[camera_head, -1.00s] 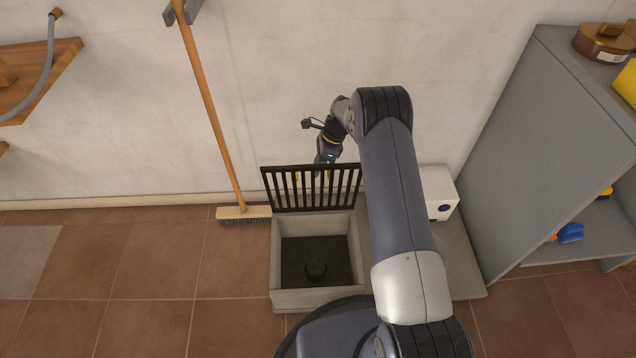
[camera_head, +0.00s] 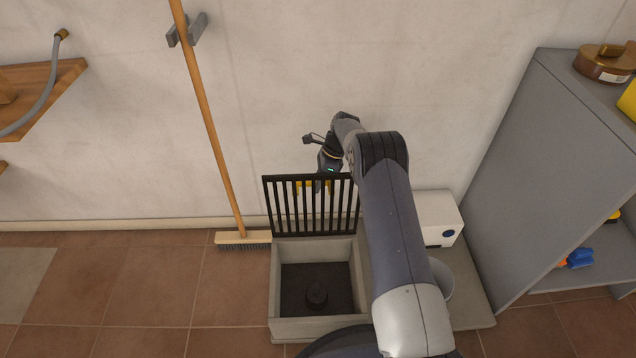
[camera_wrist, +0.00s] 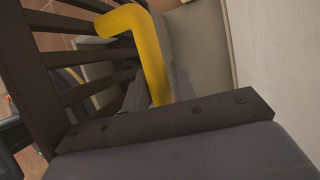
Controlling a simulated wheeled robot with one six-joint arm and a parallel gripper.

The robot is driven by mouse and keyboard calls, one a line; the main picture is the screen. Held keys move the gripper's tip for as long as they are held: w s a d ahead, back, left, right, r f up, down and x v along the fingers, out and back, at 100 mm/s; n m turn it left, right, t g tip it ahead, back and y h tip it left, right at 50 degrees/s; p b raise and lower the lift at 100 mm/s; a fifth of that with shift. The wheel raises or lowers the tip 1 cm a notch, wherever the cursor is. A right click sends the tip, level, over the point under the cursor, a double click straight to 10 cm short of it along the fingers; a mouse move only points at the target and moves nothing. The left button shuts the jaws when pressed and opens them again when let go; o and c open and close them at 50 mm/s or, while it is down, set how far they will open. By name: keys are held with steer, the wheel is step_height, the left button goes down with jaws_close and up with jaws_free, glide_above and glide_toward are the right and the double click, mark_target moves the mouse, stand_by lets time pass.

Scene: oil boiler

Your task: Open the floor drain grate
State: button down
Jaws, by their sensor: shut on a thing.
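The black slatted drain grate (camera_head: 283,207) stands about upright along the back edge of the pale drain box (camera_head: 279,288), and its opening is uncovered. My gripper (camera_head: 324,184) is behind the grate, at its upper part, partly hidden by the slats. It is shut on the yellow handle (camera_head: 302,186) on the grate's far side. The wrist view shows the yellow handle (camera_wrist: 152,55) close up beside the dark grate slats (camera_wrist: 40,75). The contact between fingers and handle is mostly hidden there.
A dark round fitting (camera_head: 316,292) sits in the drain. A broom (camera_head: 208,120) leans at the left. A white box (camera_head: 437,212) stands right of the drain, near a grey shelf unit (camera_head: 540,150). The wall is close behind the grate. Tiled floor at the left is clear.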

steer(key=c, duration=1.5)
jaws_free()
steer(key=shift+w+d+f, duration=0.15)
steer(key=shift+f, duration=0.2)
steer(key=shift+o, duration=1)
steer(key=shift+r, duration=0.1)
steer(key=shift+r, duration=0.1)
steer(key=p+v, duration=0.3)
steer(key=v, duration=0.7)
steer(key=shift+r, duration=0.25)
steer(key=shift+d, duration=0.1)
steer(key=b+x, duration=0.3)
steer(key=x, duration=0.7)
steer(key=shift+a+f, duration=0.25)
steer(key=shift+f, duration=0.1)
steer(key=shift+r, duration=0.15)
